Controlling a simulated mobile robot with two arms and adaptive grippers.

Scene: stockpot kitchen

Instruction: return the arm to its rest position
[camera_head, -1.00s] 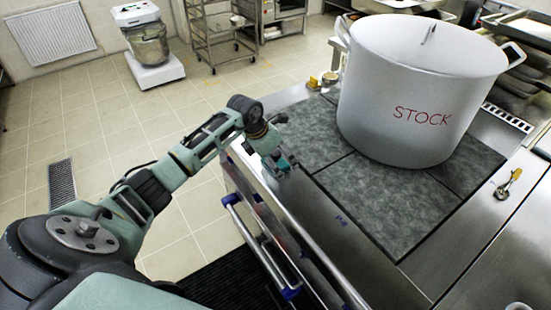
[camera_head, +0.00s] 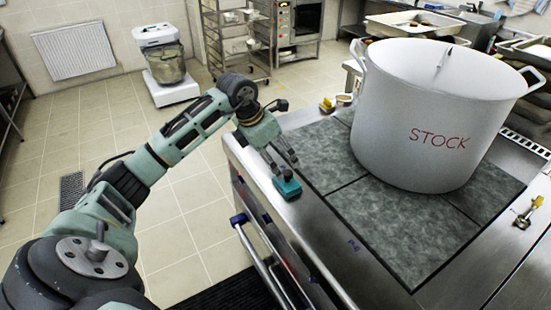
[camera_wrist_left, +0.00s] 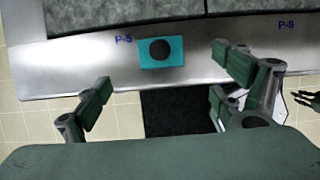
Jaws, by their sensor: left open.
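My left arm reaches in from the left in the head view, bent at the elbow. Its gripper (camera_head: 281,157) is over the near-left edge of the steel counter, fingers pointing down. A small teal block (camera_head: 287,188) sits on the counter edge just below the fingertips. In the left wrist view the gripper (camera_wrist_left: 163,88) is open with nothing between its fingers. There the teal block with a round black top (camera_wrist_left: 160,50) lies on the steel strip beyond the fingers, apart from them.
A large white pot marked STOCK (camera_head: 430,120) stands on the grey stone-like panels (camera_head: 375,225) right of the gripper. A blue-ended rail (camera_head: 255,245) runs along the counter front. A yellow-handled tool (camera_head: 527,212) lies far right. Open tiled floor (camera_head: 190,225) is to the left.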

